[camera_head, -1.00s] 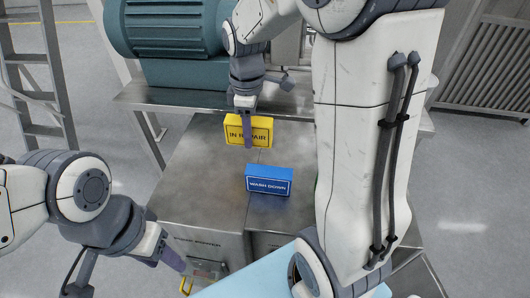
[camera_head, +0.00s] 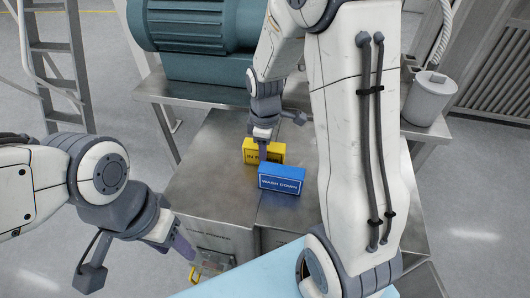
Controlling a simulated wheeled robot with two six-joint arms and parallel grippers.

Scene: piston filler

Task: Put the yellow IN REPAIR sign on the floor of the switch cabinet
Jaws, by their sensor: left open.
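The yellow IN REPAIR sign (camera_head: 249,149) is upright at the steel cabinet top, behind the blue WASH DOWN sign (camera_head: 281,181). My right gripper (camera_head: 263,155) reaches down onto it, with a finger across its front covering part of the lettering. It appears shut on the sign; its far finger is hidden. I cannot tell whether the sign touches the top. My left gripper (camera_head: 183,248) is open and empty at the left front edge of the steel cabinets (camera_head: 205,190). I cannot make out the switch cabinet's floor.
A teal motor (camera_head: 195,30) stands on a steel shelf (camera_head: 190,92) behind. A white canister (camera_head: 428,98) is at the right. A yellow handle (camera_head: 193,274) and a light-blue surface (camera_head: 250,275) are at the front. A ladder (camera_head: 65,60) stands at the left.

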